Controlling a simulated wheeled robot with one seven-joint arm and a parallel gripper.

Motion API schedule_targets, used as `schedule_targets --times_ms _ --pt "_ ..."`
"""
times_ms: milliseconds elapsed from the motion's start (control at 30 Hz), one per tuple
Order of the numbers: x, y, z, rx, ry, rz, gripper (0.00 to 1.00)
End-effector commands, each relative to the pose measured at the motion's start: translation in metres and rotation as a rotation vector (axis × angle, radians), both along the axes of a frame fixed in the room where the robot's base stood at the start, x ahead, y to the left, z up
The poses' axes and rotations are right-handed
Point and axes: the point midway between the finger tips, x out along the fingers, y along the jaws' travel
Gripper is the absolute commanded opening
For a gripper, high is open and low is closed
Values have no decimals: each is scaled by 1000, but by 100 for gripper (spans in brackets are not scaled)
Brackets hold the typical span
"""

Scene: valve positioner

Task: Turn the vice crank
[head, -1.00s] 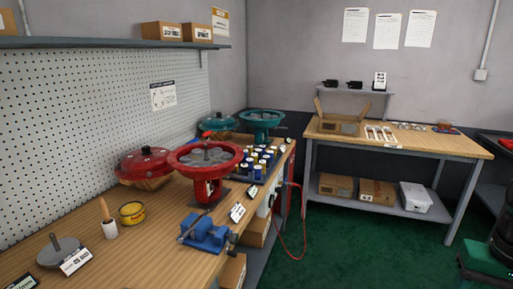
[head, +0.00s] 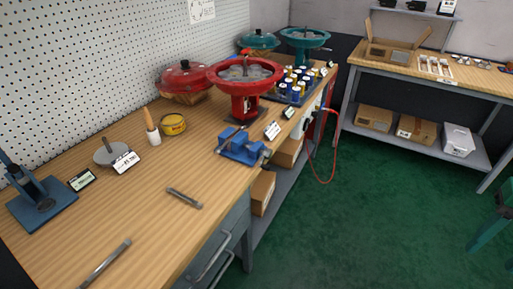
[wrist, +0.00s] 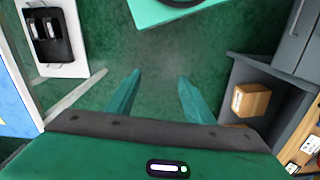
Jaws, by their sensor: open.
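The blue vice (head: 241,147) sits on the wooden workbench near its front edge in the head view. A thin bar shows at its left side, but the crank is too small to make out clearly. The vice does not show in the wrist view. Green floor lies beyond the fingers. My gripper is away from the vice, and its exact distance from it cannot be told.
A red hose (head: 322,175) hangs right of the vice. Green floor is open to the right.

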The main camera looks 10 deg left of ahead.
Motion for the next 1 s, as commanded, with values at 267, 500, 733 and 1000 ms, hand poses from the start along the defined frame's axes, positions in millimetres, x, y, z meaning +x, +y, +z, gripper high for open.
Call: schedule_targets --times_ms 267,500,733,1000 --pt "73 32 -43 70 -7 332 48" --pt "127 81 -90 206 -63 599 48" --pt "165 142 -131 386 -166 801 48" --pt "199 222 -160 633 -357 946 48"
